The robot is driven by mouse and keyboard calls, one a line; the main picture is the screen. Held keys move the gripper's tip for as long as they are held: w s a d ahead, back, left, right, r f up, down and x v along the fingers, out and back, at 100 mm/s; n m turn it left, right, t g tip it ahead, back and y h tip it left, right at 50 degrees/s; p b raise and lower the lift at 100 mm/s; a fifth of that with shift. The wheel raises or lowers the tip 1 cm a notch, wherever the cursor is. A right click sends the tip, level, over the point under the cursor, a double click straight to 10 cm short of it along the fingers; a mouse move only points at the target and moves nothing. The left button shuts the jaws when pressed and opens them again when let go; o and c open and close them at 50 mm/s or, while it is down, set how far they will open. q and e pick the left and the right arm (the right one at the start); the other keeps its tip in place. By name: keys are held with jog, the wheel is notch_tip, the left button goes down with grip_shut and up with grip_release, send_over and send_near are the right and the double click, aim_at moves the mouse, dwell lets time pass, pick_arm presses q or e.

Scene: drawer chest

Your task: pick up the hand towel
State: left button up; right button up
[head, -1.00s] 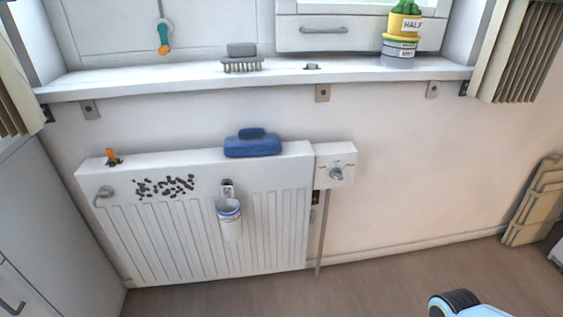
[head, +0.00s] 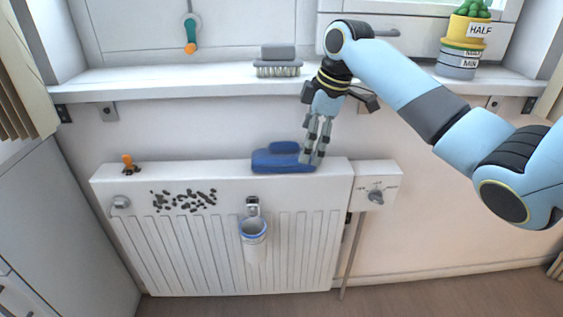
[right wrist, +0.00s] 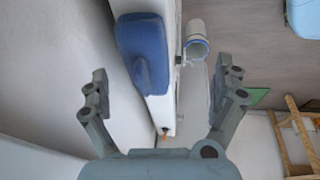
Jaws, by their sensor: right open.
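The hand towel is a blue folded bundle (head: 272,162) with a raised roll on top, lying on the top edge of the white radiator (head: 115,180). My right gripper (head: 312,158) points down from above, its fingertips overlapping the towel's right end in the head view. In the right wrist view the towel (right wrist: 143,45) lies ahead between the spread fingers of the gripper (right wrist: 163,80), nearer the left finger. The gripper is open and holds nothing; whether a finger touches the towel cannot be told. My left gripper is out of view.
A windowsill (head: 210,76) with a brush (head: 278,62) and potted cactus (head: 460,50) runs above the radiator. A cup (head: 253,240) hangs on the radiator's front. A control box (head: 376,185) stands right of it; an orange item (head: 129,162) sits at left.

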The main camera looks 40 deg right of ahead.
aim_at(286, 142)
jog(key=w, duration=0.1)
jog(key=w+a, duration=0.1)
jog(key=w, duration=0.1)
jog(key=shift+w+a+b, duration=0.3)
jog(key=shift+w+a, duration=0.05)
jog(key=x, duration=0.1)
jog(key=b+x, duration=0.1)
jog(key=x, duration=0.3)
jog(key=shift+w+a+b, duration=0.2)
jog(key=shift+w+b, duration=0.15)
jog(key=shift+w, duration=0.05)
jog(key=c, duration=1.4)
